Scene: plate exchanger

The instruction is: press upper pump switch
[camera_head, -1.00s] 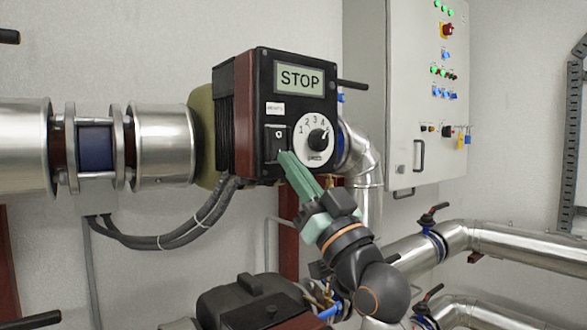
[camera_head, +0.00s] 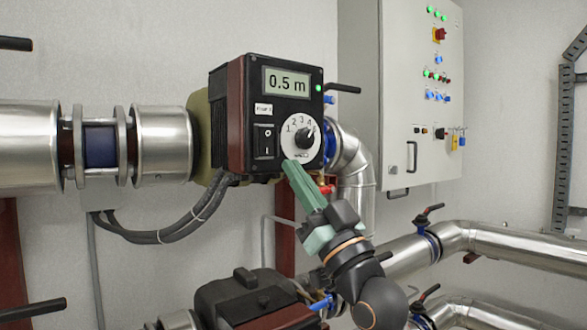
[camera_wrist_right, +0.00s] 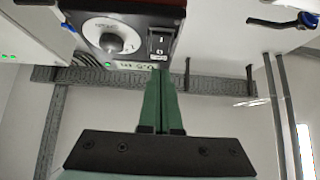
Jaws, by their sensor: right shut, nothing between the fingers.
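The upper pump (camera_head: 234,120) has a black control box in the middle of the head view. Its display (camera_head: 287,82) reads 0.5 m, and a small green light glows beside it. The black rocker switch (camera_head: 265,143) sits at the lower left of the face and also shows in the right wrist view (camera_wrist_right: 159,42). My right gripper (camera_head: 289,164) is shut and empty. In the head view its fingertips lie just below and right of the switch, by the box's lower edge. In the wrist view the green fingers (camera_wrist_right: 161,72) point at the box. My left gripper is not in view.
A white dial (camera_head: 302,138) sits right of the switch. Steel pipes (camera_head: 520,243) run at right, and a grey control cabinet (camera_head: 405,100) hangs behind. Black cables (camera_head: 180,232) loop under the upper pump.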

